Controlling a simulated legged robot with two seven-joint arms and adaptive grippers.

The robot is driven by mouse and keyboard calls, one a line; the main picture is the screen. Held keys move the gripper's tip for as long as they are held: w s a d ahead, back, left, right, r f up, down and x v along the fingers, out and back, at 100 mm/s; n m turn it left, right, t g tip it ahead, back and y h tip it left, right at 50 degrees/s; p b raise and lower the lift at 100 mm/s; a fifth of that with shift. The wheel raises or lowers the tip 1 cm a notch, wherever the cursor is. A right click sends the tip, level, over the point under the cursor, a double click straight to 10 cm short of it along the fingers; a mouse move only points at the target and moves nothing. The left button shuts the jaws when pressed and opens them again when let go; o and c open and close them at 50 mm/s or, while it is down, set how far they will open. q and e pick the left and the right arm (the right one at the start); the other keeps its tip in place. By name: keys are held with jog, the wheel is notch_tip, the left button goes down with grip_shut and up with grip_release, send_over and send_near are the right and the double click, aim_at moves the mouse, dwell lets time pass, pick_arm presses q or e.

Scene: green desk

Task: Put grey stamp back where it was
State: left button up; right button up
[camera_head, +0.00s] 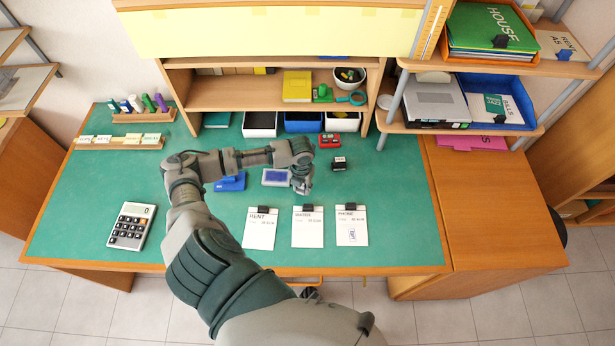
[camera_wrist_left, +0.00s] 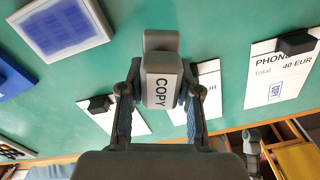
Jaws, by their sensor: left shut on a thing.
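My left gripper (camera_head: 301,184) is over the desk just right of the ink pad (camera_head: 276,177), which is grey with a blue surface. It is shut on the grey stamp (camera_wrist_left: 160,85), labelled COPY, seen between its fingers in the left wrist view. In the head view the gripper hides the stamp, and I cannot tell whether it touches the desk. The PHONE sheet (camera_head: 350,226) bears a small blue mark. The WATER sheet (camera_head: 307,227) and RENT sheet (camera_head: 260,229) show no such mark.
A black stamp (camera_head: 339,164) and a red object (camera_head: 330,140) stand behind and right of the gripper. A blue object (camera_head: 230,182) lies left of the ink pad. A calculator (camera_head: 132,226) is at left. The green desk (camera_head: 400,210) is clear at right.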

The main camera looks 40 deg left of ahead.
pick_arm(q)
jog(key=w, duration=0.2)
jog(key=w+a, duration=0.1)
jog(key=w, duration=0.2)
jog(key=shift+w+a+f, duration=0.35)
jog(key=shift+w+a, duration=0.05)
jog(key=shift+w+d+r, duration=0.1)
jog(key=shift+w, duration=0.15)
jog(key=shift+d, duration=0.15)
notch_tip(320, 180, down, 3)
jog(key=shift+f+b, duration=0.15)
jog(key=shift+b, duration=0.15)
jog(key=shift+a+f, duration=0.15)
jog(key=shift+a, duration=0.3)
jog(key=o, duration=0.9)
jog(key=shift+a, duration=0.1)
jog(key=shift+d, duration=0.2)
jog(key=shift+d+r, duration=0.2)
jog(key=shift+r, duration=0.2)
jog(key=shift+w+a+r+p, duration=0.1)
jog(key=shift+r+p, duration=0.4)
jog(key=shift+r, duration=5.2)
pick_arm(e)
jog(key=shift+s+d+f, duration=0.25)
